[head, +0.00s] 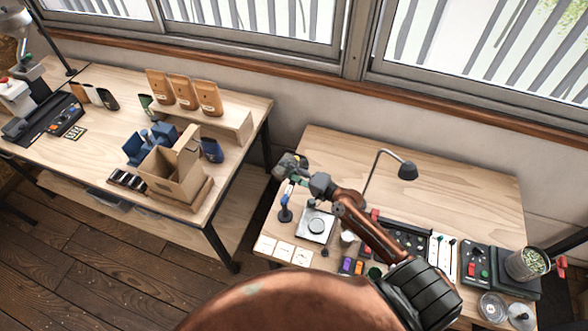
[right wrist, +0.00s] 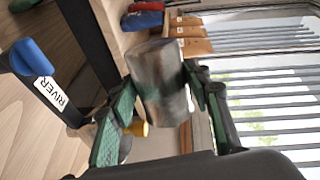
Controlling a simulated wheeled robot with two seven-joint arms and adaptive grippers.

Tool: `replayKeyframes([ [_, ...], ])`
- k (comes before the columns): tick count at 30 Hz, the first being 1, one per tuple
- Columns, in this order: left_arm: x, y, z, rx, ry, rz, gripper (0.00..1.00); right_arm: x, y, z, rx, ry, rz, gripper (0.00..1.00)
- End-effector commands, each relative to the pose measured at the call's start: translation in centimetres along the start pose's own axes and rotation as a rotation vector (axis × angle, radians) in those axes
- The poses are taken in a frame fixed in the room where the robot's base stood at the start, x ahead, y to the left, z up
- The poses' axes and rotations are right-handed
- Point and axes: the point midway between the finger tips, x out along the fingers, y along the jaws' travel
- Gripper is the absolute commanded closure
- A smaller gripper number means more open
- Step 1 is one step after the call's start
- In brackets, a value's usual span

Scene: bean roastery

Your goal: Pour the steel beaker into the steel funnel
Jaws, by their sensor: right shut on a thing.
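My right gripper (head: 296,172) is at the left end of the right-hand table, raised above it. In the right wrist view, my right gripper (right wrist: 160,100) is shut on the steel beaker (right wrist: 158,82), a shiny grey cylinder between the two green-padded fingers. The beaker is small and partly covered by the gripper in the head view; I cannot tell what it contains. I cannot make out the steel funnel in either view. My left gripper is not in view.
The right-hand table (head: 450,190) holds a black lamp (head: 407,171), a white square device (head: 315,225), a control panel and a glass of green beans (head: 525,263). A blue-topped stand (head: 286,203) is below my gripper. The left table has an open cardboard box (head: 172,180).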

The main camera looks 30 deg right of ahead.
Motion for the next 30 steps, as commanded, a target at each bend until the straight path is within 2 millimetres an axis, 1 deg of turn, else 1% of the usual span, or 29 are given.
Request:
replayKeyframes([
  [30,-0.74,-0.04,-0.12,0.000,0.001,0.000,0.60,-0.03,-0.75,-0.61,0.136,-0.016,-0.002,0.86],
])
